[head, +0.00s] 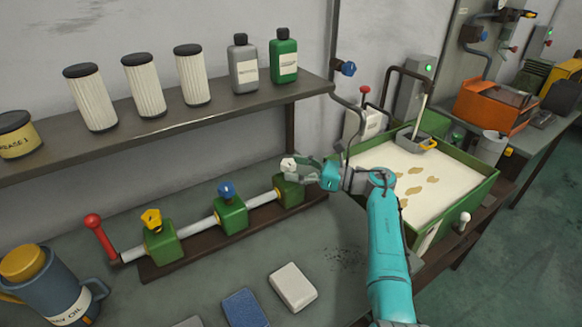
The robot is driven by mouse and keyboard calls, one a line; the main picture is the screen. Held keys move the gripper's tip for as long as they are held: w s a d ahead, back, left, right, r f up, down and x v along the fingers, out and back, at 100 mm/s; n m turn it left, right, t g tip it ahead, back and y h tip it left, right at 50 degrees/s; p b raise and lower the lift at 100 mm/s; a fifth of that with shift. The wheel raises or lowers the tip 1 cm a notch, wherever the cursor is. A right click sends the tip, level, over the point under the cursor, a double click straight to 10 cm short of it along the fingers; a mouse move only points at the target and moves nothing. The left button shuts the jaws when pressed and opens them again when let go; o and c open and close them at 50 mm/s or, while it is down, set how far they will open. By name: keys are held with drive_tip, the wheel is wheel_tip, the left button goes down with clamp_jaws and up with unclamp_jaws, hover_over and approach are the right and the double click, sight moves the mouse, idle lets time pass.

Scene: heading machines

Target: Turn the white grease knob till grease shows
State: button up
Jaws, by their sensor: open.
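The white grease knob (288,164) sits on top of the right-hand green block (288,191) of a pipe row on the bench. A blue knob (226,189) and a yellow knob (152,218) sit on the blocks to its left. My gripper (298,169) comes in from the right, open, with its fingers right at the white knob. I cannot tell whether they touch it. My teal arm partly hides the bench to the right. No grease is visible at the block.
A red-handled lever (97,230) stands at the pipe's left end. A shelf (150,133) with filters and bottles runs above. An oil can (48,285) stands front left. Pads (292,287) lie in front. A green tray (466,200) with pale liquid is right.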

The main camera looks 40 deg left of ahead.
drive_tip(key=v, duration=1)
drive_tip(key=shift+d, duration=0.15)
